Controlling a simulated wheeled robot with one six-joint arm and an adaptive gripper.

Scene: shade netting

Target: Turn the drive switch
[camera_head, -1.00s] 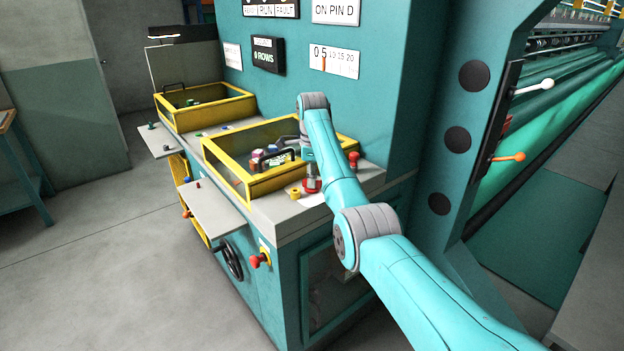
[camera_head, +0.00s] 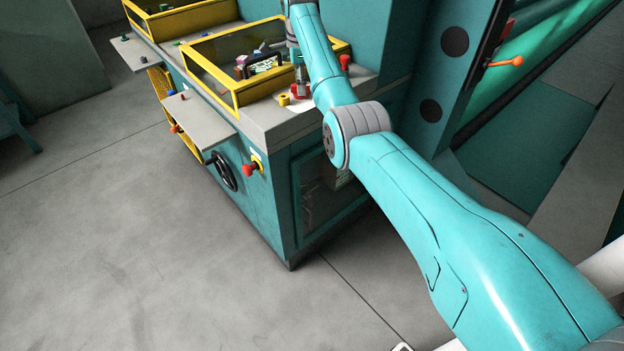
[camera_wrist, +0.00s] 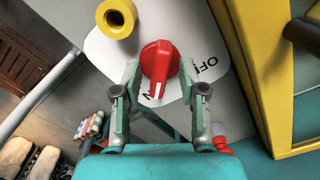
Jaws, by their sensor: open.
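The drive switch (camera_wrist: 160,62) is a red knob with a white pointer line, on a pale plate (camera_wrist: 104,52) in the wrist view. The pointer aims toward the bottom of the picture, near a partly hidden "N"; the letters "OF" show to the right. My gripper (camera_wrist: 159,82) is open, with one finger on each side of the knob. I cannot tell whether the fingers touch it. In the head view, the red of the switch (camera_head: 300,91) shows at the panel's front corner, mostly hidden by my gripper.
A yellow ring-shaped part (camera_wrist: 117,20) stands beside the switch. A yellow-framed guard (camera_head: 239,96) is close by, with a red knob (camera_head: 345,63) to the right. A black handwheel (camera_head: 222,172) and red button (camera_head: 250,168) are on the cabinet front. The floor (camera_head: 150,260) is clear.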

